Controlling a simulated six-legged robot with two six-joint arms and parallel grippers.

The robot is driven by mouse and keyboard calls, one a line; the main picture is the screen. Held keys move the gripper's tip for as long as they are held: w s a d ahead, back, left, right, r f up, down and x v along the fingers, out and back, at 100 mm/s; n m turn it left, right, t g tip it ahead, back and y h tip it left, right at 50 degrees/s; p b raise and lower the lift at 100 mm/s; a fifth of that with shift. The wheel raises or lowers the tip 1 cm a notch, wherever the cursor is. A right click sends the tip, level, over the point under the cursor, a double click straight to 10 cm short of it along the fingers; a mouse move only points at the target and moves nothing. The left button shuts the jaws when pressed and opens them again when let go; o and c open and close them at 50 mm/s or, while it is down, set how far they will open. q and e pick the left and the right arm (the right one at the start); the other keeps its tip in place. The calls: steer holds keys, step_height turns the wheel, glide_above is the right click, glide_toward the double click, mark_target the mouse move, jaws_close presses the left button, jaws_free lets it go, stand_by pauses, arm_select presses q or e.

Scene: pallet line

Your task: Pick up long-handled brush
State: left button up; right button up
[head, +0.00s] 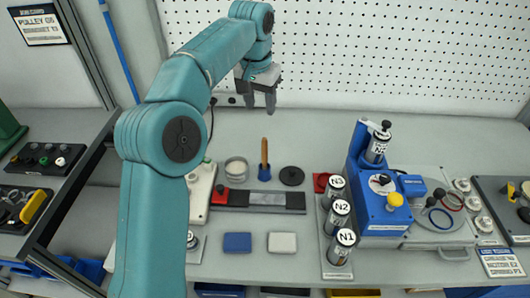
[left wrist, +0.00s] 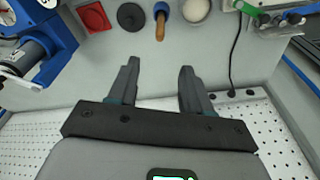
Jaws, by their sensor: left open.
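A thing with a slim wooden handle and a blue end (head: 264,158) is at the middle of the bench, handle towards the back wall. It also shows at the top of the left wrist view (left wrist: 160,25). It may be the brush; its bristles cannot be made out. A long thin blue pole (head: 120,52) is at the back left by the wall; its end is hidden. My left gripper (head: 260,103) is open and empty, fingers pointing down, behind and above the wooden handle. In the left wrist view its fingers (left wrist: 158,70) are apart with bare bench between them. My right gripper is not in view.
A round clear dish (head: 236,168) and a black disc (head: 291,176) flank the handle closely. A dark bar (head: 258,201) lies in front. Canisters (head: 340,213) and a blue machine (head: 378,195) stand right. The pegboard wall (head: 390,50) is behind; the bench before it is clear.

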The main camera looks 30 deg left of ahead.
mark_target(264, 139)
arm_select(q)
steer(key=f, duration=0.3)
steer(key=w+f, duration=0.1)
steer(key=f, duration=0.3)
steer(key=f+b, duration=0.1)
steer(key=f, duration=0.2)
steer(key=shift+w+a+f, duration=0.2)
steer(key=shift+w+f, duration=0.15)
steer(key=shift+s+f, duration=0.15)
steer(key=shift+f, duration=0.25)
steer(key=f, duration=0.2)
steer(key=w+f+p, duration=0.1)
steer(key=f, duration=0.1)
steer(key=shift+w+a+f, duration=0.1)
steer(key=shift+w+f, duration=0.1)
steer(key=shift+f, duration=0.15)
steer(key=shift+s+r, duration=0.1)
steer(key=shift+s, duration=0.25)
steer(key=shift+c, duration=0.6)
jaws_close()
